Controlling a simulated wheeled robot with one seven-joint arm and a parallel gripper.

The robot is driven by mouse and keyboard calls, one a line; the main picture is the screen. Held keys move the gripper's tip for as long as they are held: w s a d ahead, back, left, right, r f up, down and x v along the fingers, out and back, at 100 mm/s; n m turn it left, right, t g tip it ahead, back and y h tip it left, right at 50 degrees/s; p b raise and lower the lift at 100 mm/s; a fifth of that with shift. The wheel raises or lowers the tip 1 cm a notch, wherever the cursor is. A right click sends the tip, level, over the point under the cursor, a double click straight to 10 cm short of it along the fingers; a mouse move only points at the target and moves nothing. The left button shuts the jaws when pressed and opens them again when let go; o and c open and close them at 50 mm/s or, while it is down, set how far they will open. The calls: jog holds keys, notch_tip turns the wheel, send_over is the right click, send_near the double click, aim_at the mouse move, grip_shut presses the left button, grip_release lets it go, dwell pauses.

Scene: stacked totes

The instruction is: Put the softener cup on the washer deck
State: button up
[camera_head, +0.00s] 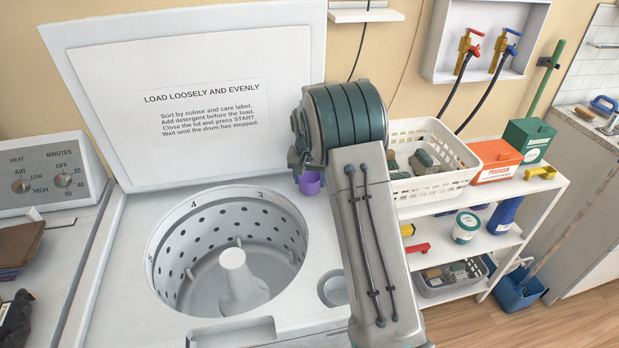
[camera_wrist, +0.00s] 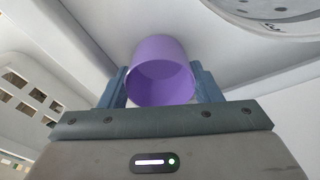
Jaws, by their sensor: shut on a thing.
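The softener cup is a small purple cup (camera_head: 309,183) seen beside my arm, at the back right of the washer's drum opening. In the wrist view the purple cup (camera_wrist: 160,72) sits between the two blue fingers of my gripper (camera_wrist: 160,88), which is shut on it. The washer deck (camera_head: 130,300) is the pale top surface around the round drum opening. The cup is over or at the deck's back right part; I cannot tell whether it touches the deck. My arm hides most of the gripper in the head view.
The washer lid (camera_head: 190,90) stands open behind the drum opening (camera_head: 228,255). A white basket (camera_head: 440,183) on a shelf unit is close to the right of my arm. A grey round cup-like recess (camera_head: 332,289) is at the deck's front right. The deck left of the drum is bare.

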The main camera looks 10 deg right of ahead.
jog(key=o, duration=0.7)
jog(key=shift+f, duration=0.15)
notch_tip(320, 180, up, 12)
jog(key=s+b, duration=0.1)
jog(key=s, duration=0.1)
jog(key=s+r+n, duration=0.1)
jog(key=s+r, duration=0.4)
jog(key=s, duration=0.4)
jog(key=s+f+n, duration=0.1)
jog(key=s, duration=0.7)
jog(key=s+a+f+n+t, duration=0.1)
jog(key=s, duration=0.8)
jog(key=s+f+n, duration=0.1)
jog(key=s, duration=0.8)
jog(key=shift+s+a+y, duration=0.15)
jog(key=shift+a+y, duration=0.15)
